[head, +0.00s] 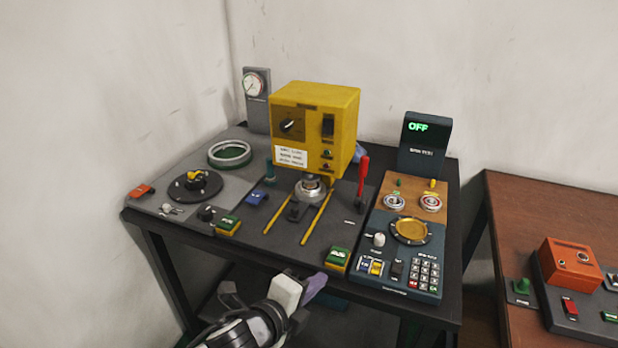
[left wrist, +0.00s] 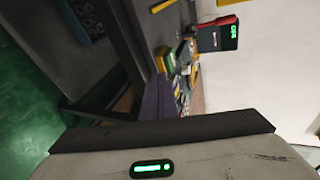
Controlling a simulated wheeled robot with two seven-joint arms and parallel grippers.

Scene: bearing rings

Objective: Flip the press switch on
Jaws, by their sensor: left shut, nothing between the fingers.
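The yellow press box (head: 315,120) stands at the back of the dark bench. Whether the rocker is on or off is too small to tell. My left gripper (head: 315,286) is below and in front of the bench's front edge, well away from the press. Its purple fingers are shut and empty; they also show in the left wrist view (left wrist: 157,98). My right gripper is not in view.
A red-handled lever (head: 362,178) stands right of the press. A control panel (head: 405,275) with a keypad lies at the bench's right, below a display (head: 427,145) reading OFF. A brown table (head: 540,215) stands further right.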

